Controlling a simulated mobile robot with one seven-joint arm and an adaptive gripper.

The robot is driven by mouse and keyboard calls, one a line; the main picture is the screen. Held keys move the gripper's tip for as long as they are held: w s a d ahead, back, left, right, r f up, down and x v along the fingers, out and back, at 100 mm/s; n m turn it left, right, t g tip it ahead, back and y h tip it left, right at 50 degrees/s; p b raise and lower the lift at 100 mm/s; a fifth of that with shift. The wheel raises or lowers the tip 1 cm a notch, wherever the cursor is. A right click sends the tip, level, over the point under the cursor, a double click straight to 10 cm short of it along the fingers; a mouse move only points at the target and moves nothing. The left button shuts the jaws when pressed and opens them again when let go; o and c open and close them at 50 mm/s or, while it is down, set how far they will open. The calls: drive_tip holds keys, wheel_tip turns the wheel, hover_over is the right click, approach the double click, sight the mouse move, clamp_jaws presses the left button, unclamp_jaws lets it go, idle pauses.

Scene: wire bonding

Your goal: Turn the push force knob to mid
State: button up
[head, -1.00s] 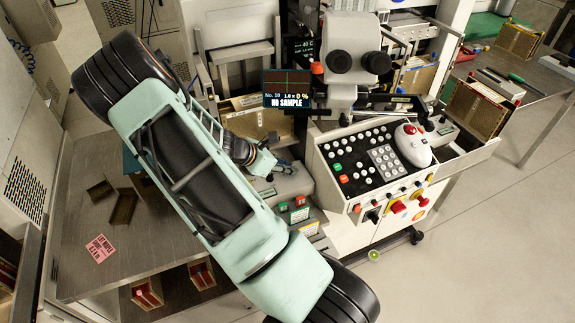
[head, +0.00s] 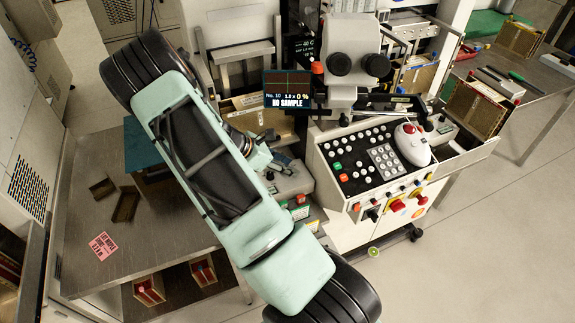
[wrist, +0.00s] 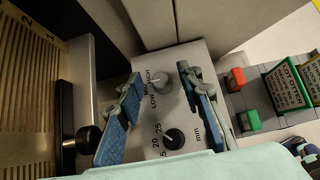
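My gripper (wrist: 159,77) is open, with one blue-padded finger on each side of this knob. A gap shows between the fingers and the knob, and I see no contact. In the head view my gripper (head: 277,160) is at the grey box (head: 292,183) left of the button console, and the knob is hidden there.
Red (wrist: 235,79) and green (wrist: 248,120) blocks stand to the right, beside a green-labelled box (wrist: 287,87). A black ball-ended lever (wrist: 86,139) and a ribbed slotted rack (wrist: 25,90) are at left.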

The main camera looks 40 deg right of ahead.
drive_tip(key=shift+a, duration=0.1)
drive_tip(key=v, duration=1.2)
